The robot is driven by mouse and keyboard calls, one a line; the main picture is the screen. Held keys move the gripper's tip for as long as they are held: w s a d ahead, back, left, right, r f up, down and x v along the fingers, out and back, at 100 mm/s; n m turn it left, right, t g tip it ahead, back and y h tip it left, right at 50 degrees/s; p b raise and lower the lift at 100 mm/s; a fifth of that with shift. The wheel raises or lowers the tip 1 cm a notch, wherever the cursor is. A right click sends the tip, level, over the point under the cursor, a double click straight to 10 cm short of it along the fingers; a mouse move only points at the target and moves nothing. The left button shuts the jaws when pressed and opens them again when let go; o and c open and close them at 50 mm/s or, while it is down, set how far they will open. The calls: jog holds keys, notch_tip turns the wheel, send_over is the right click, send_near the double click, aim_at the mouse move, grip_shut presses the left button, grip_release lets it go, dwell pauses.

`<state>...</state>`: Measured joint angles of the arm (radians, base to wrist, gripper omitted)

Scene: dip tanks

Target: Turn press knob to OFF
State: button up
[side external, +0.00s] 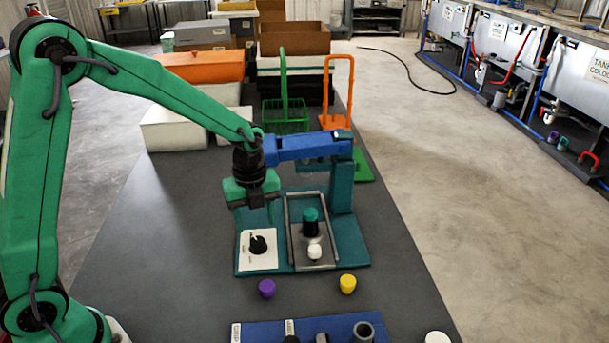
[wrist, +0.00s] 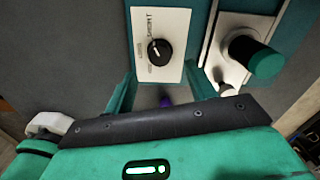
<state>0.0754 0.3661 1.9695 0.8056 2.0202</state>
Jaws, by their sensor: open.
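The press knob (side external: 258,244) is a round black dial with a white pointer line, on a white plate (side external: 246,262) fixed to the teal press base. My gripper (side external: 255,214) is green, points down and is open and empty above the plate. In the wrist view its two fingers (wrist: 160,90) stand apart at the plate's lower edge, with the knob beyond them, untouched.
Right of the knob, a grey-framed tray (side external: 291,238) holds a dark cylinder with a green top (side external: 311,215) and a white piece (side external: 315,251). The press's blue arm (side external: 300,148) reaches overhead. Purple (side external: 267,288) and yellow (side external: 348,284) caps lie in front. The bench at left is clear.

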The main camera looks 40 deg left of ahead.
aim_at(257, 240)
jog(key=shift+f, duration=3.15)
jog(key=c, duration=1)
